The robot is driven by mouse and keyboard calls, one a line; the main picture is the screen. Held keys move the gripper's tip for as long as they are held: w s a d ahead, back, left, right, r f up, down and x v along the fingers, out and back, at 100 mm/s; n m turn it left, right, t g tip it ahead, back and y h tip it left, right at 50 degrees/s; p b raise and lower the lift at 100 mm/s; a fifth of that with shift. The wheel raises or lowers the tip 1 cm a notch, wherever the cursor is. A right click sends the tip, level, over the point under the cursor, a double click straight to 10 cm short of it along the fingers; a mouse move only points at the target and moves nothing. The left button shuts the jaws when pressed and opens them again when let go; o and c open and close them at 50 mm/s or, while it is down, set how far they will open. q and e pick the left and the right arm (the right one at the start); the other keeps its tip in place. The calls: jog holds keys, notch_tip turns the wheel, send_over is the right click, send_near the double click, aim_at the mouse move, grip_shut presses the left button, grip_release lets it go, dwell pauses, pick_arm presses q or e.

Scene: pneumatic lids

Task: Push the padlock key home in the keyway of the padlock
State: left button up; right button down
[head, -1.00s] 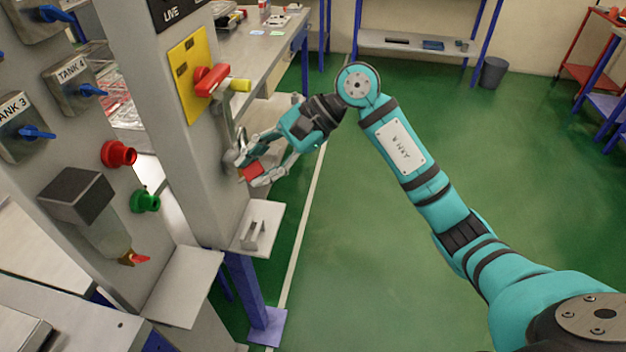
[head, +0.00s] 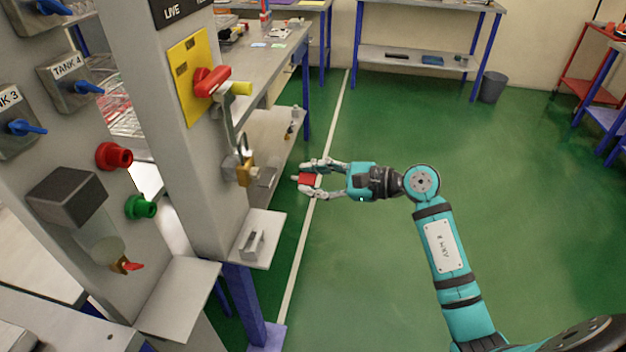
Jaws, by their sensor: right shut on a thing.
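The padlock (head: 245,172) has a brass-coloured body. It hangs below the red-handled switch on the grey post, its shackle upward. Its keyway cannot be made out at this size. My right gripper (head: 308,181) is shut on the padlock key (head: 311,182), whose red head shows between the fingers. A small end of the key points left, toward the padlock. The gripper is to the right of the padlock, with a clear gap between key and lock. My left gripper is out of view.
A red rotary handle (head: 211,81) on a yellow plate (head: 190,75) is above the padlock. A small shelf (head: 262,225) with a grey holder (head: 252,243) juts out below it. Red (head: 112,156) and green (head: 140,207) knobs are at the left. Green floor lies open at the right.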

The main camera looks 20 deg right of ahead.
jog(key=shift+a, duration=0.1)
jog(key=shift+a+r+b+x, duration=0.1)
jog(key=shift+r+x, duration=0.1)
jog(key=shift+x, duration=0.7)
jog(key=shift+a+r+b+x, duration=0.1)
jog(key=shift+r+x, duration=0.1)
jog(key=shift+x, duration=0.75)
jog(key=shift+a+r+b+x, duration=0.1)
jog(key=shift+r+x, duration=0.05)
jog(key=shift+x, duration=0.75)
jog(key=shift+s, duration=0.15)
jog(key=shift+b, duration=0.8)
jog(key=shift+r+x, duration=0.25)
jog(key=shift+x, duration=1.05)
jog(key=c, duration=1)
grip_release()
jog(key=shift+s+a, duration=0.1)
jog(key=shift+a, duration=0.05)
jog(key=shift+o, duration=0.2)
